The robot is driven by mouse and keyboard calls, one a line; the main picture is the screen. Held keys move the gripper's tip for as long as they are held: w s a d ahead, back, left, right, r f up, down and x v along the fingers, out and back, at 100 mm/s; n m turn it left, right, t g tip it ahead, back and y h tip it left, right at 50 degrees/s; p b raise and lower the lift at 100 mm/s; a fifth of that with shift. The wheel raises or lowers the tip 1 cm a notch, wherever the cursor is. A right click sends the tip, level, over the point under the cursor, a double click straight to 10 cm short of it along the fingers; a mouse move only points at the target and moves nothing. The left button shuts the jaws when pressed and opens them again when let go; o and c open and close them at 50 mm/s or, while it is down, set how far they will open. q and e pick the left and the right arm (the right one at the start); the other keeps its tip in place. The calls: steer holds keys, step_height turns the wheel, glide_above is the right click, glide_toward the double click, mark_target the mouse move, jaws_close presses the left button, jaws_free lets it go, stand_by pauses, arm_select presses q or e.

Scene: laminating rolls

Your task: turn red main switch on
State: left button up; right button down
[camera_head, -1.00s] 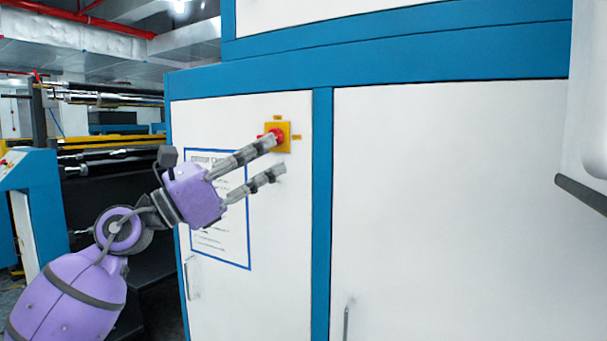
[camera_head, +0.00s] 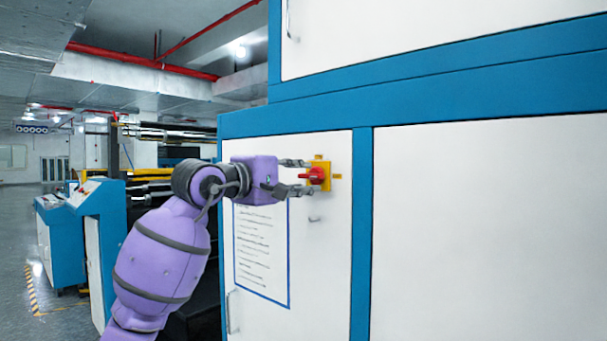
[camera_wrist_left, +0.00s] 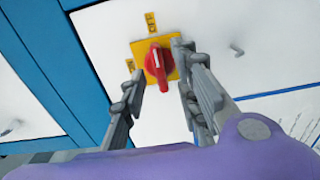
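The red main switch (camera_head: 315,176) is a red rotary knob on a yellow plate (camera_head: 321,165), mounted on a white cabinet door. In the left wrist view the red knob (camera_wrist_left: 158,66) shows between the fingers, with small yellow labels beside and above its plate. My left gripper (camera_head: 303,177) comes from the left at the switch's height. Its fingers are open on either side of the knob, and it also shows in the left wrist view (camera_wrist_left: 155,72). A gap shows between the left finger and the knob; contact of the other finger is unclear. My right gripper is out of view.
The cabinet has a blue frame (camera_head: 362,240) and a wide white panel (camera_head: 480,230) to the right. A blue-bordered notice (camera_head: 262,250) and a door handle (camera_head: 233,311) are below left. Machinery stands behind my arm; open floor (camera_head: 30,310) lies at far left.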

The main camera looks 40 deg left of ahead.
arm_select(q)
steer(key=shift+w, duration=0.6)
jaws_close()
